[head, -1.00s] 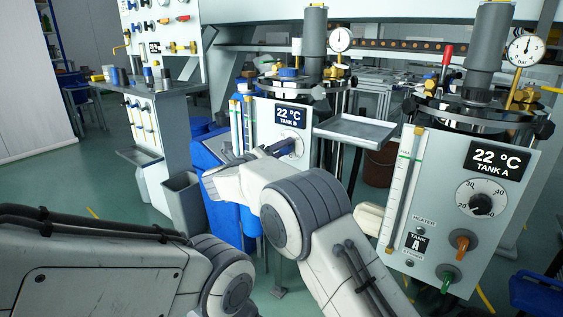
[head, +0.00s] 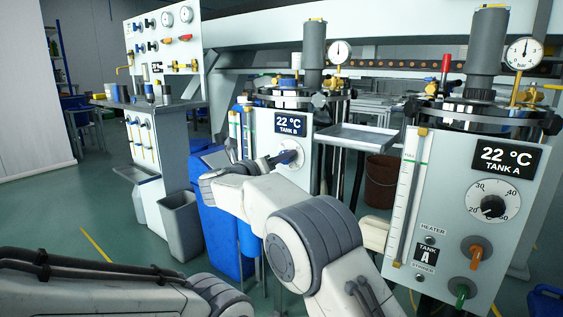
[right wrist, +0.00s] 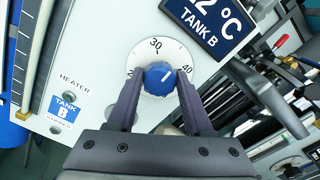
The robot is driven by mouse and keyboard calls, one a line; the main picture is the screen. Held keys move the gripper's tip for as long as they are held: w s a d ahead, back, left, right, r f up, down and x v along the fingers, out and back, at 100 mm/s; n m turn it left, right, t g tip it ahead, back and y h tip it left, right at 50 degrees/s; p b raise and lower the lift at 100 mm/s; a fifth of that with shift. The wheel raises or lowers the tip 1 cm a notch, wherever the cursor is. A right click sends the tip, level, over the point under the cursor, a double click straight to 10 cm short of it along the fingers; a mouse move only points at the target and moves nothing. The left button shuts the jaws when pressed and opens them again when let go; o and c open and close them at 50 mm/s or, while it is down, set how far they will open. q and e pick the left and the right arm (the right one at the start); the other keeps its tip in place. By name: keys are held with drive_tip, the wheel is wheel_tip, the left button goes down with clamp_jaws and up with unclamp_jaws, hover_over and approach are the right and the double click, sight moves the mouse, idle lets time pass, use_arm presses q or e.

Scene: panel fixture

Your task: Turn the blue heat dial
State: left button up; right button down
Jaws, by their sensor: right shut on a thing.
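The blue heat dial (right wrist: 159,78) sits on a white scale marked 30 and 40 on the Tank B panel (head: 268,163). In the right wrist view my right gripper (right wrist: 158,85) has one finger on each side of the dial and is shut on it. The dial's white pointer line aims up and to the right in that view, between 30 and 40. In the head view my right gripper (head: 284,159) reaches the dial, which it partly hides. The Tank B display (head: 291,124) reads 22 °C. My left gripper is outside the head view.
The Tank A panel (head: 420,258) at right carries a black dial (head: 493,206), an orange knob (head: 475,258) and a green knob (head: 461,292). A grey tray (head: 352,134) juts out between the panels. Blue containers (head: 222,235) and a grey bin (head: 181,226) stand left of Tank B.

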drive_tip(key=shift+s+a+f, duration=0.1)
drive_tip(key=shift+a+f, duration=0.05)
drive_tip(key=shift+c, duration=1.5)
unclamp_jaws()
drive_tip(key=b+v, duration=0.3)
drive_tip(key=v, duration=0.7)
drive_tip(key=shift+s+b, duration=0.15)
drive_tip(key=shift+b, duration=0.2)
drive_tip(key=shift+a, duration=0.1)
